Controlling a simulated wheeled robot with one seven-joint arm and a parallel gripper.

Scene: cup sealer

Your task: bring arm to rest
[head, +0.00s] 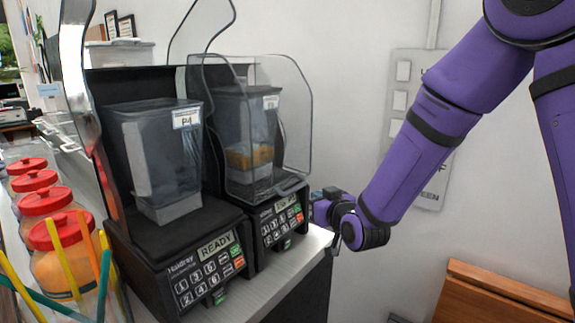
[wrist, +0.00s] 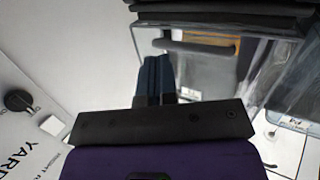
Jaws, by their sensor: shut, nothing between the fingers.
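My purple arm (head: 435,130) reaches down from the upper right in the head view. My gripper (head: 322,208) is low beside the right end of the counter, just right of the right blender (head: 278,220). In the wrist view its two dark blue fingers (wrist: 157,68) are together and hold nothing. The fingers point toward a clear cover and dark parts of a machine. In the head view I cannot tell whether the gripper touches the blender or counter.
The left blender (head: 200,262) shows READY and holds an empty-looking jug (head: 160,150). The right jug (head: 250,145) has orange contents under a clear cover (head: 298,110). Red-lidded jars (head: 62,262) stand at left. A wall panel (head: 398,100) is behind my arm; a wooden piece (head: 490,300) is lower right.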

